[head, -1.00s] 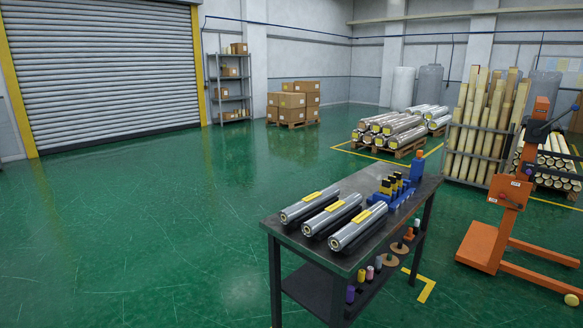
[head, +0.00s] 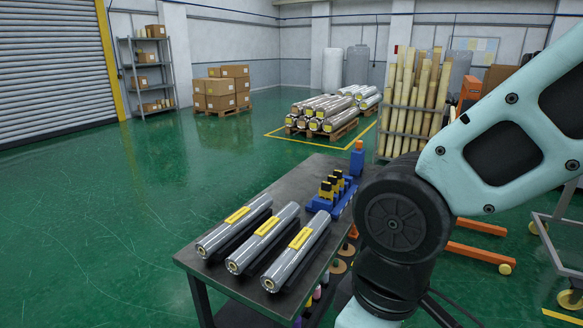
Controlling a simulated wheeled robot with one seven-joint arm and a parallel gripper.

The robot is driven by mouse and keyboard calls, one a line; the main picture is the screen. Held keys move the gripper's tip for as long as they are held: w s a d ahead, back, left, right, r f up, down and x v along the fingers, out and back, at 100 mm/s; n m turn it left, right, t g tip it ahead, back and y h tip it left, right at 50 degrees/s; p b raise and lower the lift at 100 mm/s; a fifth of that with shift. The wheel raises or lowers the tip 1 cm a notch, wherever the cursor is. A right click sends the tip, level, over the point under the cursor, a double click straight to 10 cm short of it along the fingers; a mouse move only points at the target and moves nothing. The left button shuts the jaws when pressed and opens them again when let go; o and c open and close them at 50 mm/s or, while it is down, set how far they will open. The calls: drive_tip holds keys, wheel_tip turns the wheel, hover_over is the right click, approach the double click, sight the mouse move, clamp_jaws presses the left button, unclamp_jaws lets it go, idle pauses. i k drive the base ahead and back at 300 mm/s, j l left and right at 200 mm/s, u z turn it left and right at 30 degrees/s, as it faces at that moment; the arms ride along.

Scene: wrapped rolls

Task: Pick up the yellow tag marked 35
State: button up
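Three wrapped silver rolls, the left one (head: 228,235), the middle one (head: 250,252) and the right one (head: 285,264), lie side by side on the dark workbench (head: 215,275). Each has a yellow strip on top: left (head: 238,214), middle (head: 268,225), right (head: 301,238). Behind them a blue rack (head: 318,206) holds several small yellow-and-black pieces (head: 326,189) upright. No number can be read on any yellow piece, so I cannot tell which is marked 35. My arm fills the right side of the head view, but my gripper is outside it.
A blue bottle-like object (head: 357,160) stands at the bench's far end. My arm covers the bench's right side and part of its lower shelf. An orange lifter's legs (head: 480,254) show at right. Open green floor (head: 90,240) lies left of the bench.

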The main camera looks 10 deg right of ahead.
sight(326, 192)
drive_tip(key=i+l+u, duration=0.1)
drive_tip(key=i+l, duration=1.1)
drive_tip(key=l, duration=0.1)
